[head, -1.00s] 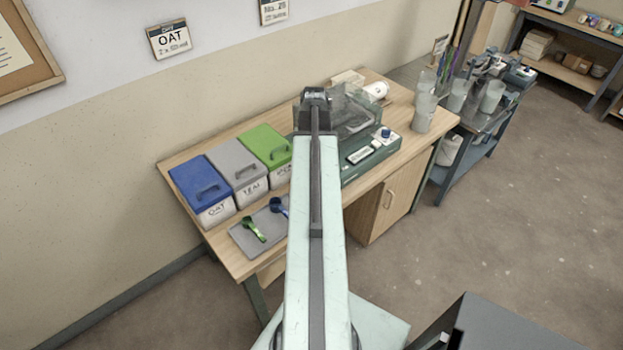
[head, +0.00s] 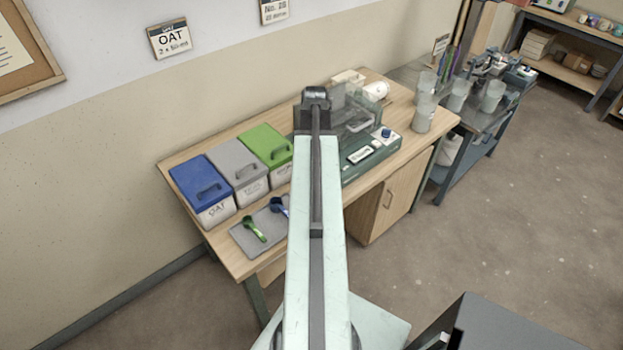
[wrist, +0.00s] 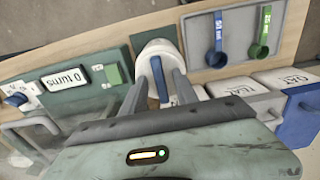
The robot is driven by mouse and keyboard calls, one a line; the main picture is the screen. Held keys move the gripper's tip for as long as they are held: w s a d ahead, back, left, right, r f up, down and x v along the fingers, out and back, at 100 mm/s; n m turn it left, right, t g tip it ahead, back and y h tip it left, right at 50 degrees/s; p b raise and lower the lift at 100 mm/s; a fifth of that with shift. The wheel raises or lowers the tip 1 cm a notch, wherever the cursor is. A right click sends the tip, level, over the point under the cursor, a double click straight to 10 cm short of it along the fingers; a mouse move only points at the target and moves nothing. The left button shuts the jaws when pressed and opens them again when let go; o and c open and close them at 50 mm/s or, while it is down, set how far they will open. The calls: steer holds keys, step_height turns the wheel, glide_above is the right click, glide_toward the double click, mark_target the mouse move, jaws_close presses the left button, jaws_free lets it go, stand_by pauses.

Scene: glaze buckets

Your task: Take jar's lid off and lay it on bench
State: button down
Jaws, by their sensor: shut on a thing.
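In the wrist view a pale, rounded lid (wrist: 152,47) with a blue upright grip (wrist: 157,82) lies between the two fingers of my gripper (wrist: 160,84). The lid is beside a green device (wrist: 118,52) on the wooden bench (wrist: 155,22). In the head view my gripper (head: 315,112) is over the bench, and my arm hides the jar and lid.
Bins with blue (head: 203,183), grey (head: 236,163) and green (head: 266,145) lids stand along the wall. A grey tray (head: 243,238) in front holds a green and a blue scoop. A device with a clear hood (head: 357,108) is right of my arm. Cups (head: 424,115) stand at the far end.

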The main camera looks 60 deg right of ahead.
steer(key=shift+s+d+f+n, duration=0.15)
steer(key=shift+s+f+n, duration=0.3)
steer(key=shift+n, duration=0.45)
steer(key=shift+r, duration=0.1)
steer(key=shift+w+d+r+p, duration=0.3)
steer(key=shift+d+r+p, duration=0.4)
steer(key=shift+p, duration=0.55)
steer(key=shift+a+r+p, duration=0.25)
steer(key=shift+r+p, duration=0.4)
steer(key=shift+r, duration=0.2)
steer(key=shift+w+r+p, duration=0.15)
steer(key=shift+r+p, duration=1.2)
steer(key=shift+p, duration=0.05)
